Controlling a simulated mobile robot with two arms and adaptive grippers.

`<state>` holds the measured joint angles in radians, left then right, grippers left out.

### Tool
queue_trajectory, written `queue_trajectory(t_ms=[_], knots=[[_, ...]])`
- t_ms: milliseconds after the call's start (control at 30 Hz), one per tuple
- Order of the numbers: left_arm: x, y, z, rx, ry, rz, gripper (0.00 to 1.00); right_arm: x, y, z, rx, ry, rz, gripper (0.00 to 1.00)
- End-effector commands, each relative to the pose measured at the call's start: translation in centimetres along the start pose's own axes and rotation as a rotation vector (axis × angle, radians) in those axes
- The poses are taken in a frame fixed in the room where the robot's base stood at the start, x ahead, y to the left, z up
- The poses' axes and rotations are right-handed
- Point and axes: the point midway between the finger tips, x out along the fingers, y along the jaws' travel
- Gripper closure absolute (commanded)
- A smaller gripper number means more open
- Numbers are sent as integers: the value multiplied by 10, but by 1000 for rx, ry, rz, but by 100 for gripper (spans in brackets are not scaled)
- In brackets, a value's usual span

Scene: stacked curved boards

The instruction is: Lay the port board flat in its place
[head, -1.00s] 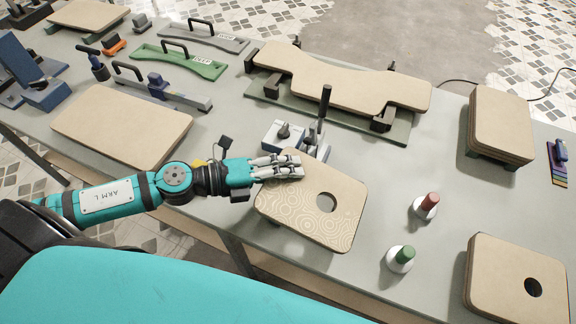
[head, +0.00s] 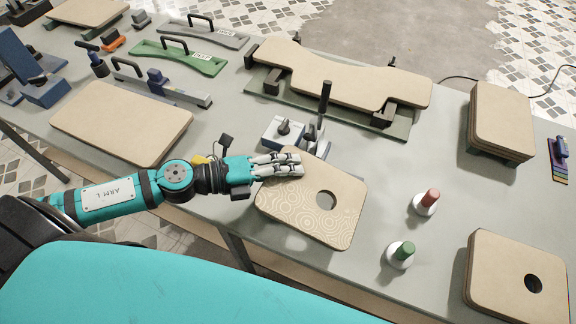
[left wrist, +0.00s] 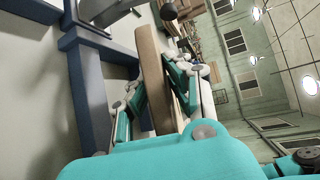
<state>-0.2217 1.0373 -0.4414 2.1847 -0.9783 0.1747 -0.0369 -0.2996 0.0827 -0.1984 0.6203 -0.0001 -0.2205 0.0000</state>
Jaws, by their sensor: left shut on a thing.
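The pale wooden board (head: 310,208) with a round hole and a swirling grain pattern, taken as the port board, is at the table's front middle. My left gripper (head: 290,164) is shut on its rear left edge. In the left wrist view the board (left wrist: 153,75) is edge-on between the fingers, roughly parallel to the table. Whether its underside touches anything is hidden. A blue-grey clamp fixture (head: 282,134) with a black upright lever stands just behind the board; a blue-grey frame (left wrist: 92,85) lies beside the board in the left wrist view. My right gripper is not seen.
Another holed board (head: 500,278) lies at the front right. A red-topped peg (head: 430,201) and a green-topped peg (head: 403,253) stand between. A long curved board (head: 340,80) rests on a green fixture behind. A board stack (head: 502,120) is at right; a plain board (head: 120,120) is at left.

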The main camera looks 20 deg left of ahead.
Motion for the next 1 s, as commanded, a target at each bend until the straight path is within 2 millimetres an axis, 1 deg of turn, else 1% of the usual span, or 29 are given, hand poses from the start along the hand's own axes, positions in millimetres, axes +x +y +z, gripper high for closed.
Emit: queue_trajectory(t_ms=[1000], knots=[[5,22,-3,-1,0,-1,100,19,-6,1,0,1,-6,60]])
